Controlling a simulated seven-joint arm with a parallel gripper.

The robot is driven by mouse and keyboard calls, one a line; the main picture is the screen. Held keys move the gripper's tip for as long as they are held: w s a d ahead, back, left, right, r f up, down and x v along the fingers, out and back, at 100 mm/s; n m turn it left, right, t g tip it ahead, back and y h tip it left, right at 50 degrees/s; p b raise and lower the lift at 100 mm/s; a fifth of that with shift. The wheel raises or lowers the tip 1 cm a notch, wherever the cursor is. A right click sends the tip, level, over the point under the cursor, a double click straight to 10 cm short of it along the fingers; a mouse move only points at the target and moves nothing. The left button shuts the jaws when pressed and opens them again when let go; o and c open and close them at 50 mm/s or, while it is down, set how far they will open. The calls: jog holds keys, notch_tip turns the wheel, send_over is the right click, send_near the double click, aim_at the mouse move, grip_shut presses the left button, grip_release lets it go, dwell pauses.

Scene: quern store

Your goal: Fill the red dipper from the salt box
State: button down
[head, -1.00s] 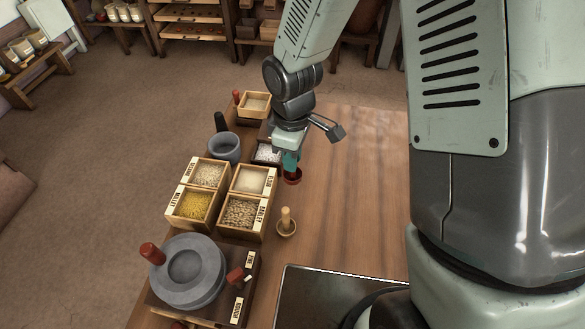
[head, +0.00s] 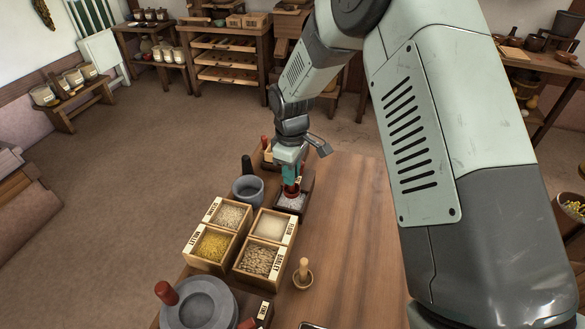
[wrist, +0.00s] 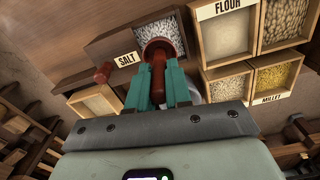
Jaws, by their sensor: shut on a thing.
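My gripper (head: 290,180) is shut on the upright handle of the red dipper (wrist: 158,78), between its teal fingers. In the head view the dipper (head: 291,191) is low over the salt box (head: 283,207), a dark box with white salt in it. In the wrist view the salt box's SALT label (wrist: 127,60) faces me, and the dipper's bowl overlaps the salt at the box's near edge. I cannot tell whether the bowl touches the salt. The inside of the bowl is mostly hidden.
Wooden boxes of grain and flour (head: 270,226) stand in front of the salt box. A grey mortar (head: 248,190) is close on its left. Another box with a red handle (head: 265,142) is behind it. The table's right side is clear.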

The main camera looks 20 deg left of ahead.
aim_at(292, 192)
jog(key=shift+f, duration=3)
jog(key=shift+r, duration=3.75)
